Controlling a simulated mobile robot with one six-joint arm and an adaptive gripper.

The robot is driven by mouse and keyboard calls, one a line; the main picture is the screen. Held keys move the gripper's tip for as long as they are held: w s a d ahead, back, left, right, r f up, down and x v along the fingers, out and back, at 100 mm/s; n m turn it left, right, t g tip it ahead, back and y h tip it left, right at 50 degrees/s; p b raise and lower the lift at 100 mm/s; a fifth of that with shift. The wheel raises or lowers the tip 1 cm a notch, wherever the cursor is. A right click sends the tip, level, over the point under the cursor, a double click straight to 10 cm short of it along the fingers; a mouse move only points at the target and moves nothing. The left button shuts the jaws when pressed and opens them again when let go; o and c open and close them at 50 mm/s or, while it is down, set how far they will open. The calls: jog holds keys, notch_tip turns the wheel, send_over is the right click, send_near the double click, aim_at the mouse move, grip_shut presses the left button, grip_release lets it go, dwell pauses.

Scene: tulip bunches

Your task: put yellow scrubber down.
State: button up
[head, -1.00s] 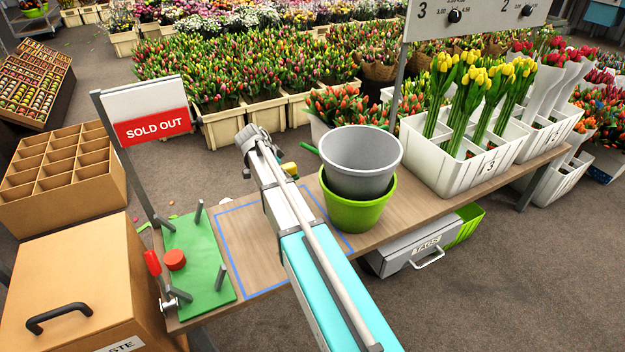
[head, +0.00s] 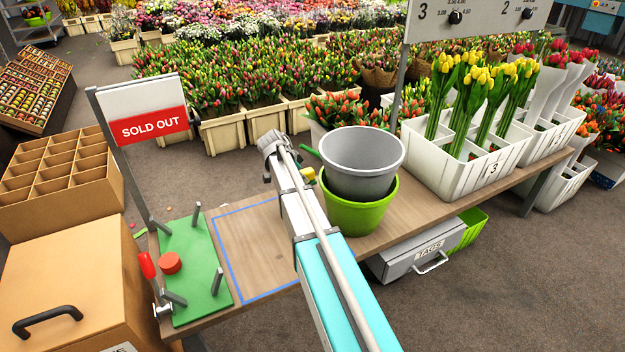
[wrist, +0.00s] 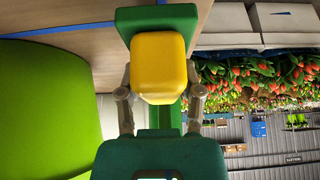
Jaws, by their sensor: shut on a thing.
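The yellow scrubber (wrist: 160,65) is between the two fingers of my gripper (wrist: 160,100) in the wrist view, with a green part behind it. My gripper is shut on it. In the head view only a small yellow bit of the scrubber (head: 308,174) shows beside my arm, left of the pots. My arm hides the fingers there. A green pot (head: 358,215) with a grey pot (head: 362,160) in it stands on the bench just right of the scrubber; the green pot also fills the left of the wrist view (wrist: 45,110).
The wooden bench (head: 400,222) has a blue-outlined area (head: 250,250), partly behind my arm. Left of it is a green board (head: 197,262) with posts and a red knob. White crates (head: 470,170) of yellow tulips stand to the right. A sold out sign (head: 150,125) rises at the left.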

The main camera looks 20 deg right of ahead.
aim_at(309, 176)
jog(key=shift+w+d+f+b, duration=0.1)
jog(key=shift+d+f+b, duration=0.45)
jog(key=shift+d, duration=0.25)
jog(key=shift+d+f+b, duration=0.45)
jog(key=shift+d+f, duration=0.2)
jog(key=shift+d, duration=0.15)
jog(key=shift+f, duration=0.15)
jog(key=o, duration=1.1)
jog(key=shift+r, duration=0.25)
jog(key=shift+a+r+p, duration=0.25)
jog(key=shift+r+p, duration=0.2)
jog(key=shift+p, duration=0.1)
jog(key=shift+a, duration=0.35)
jog(key=a, duration=1.1)
jog(key=shift+s+a, duration=0.25)
jog(key=shift+s, duration=0.1)
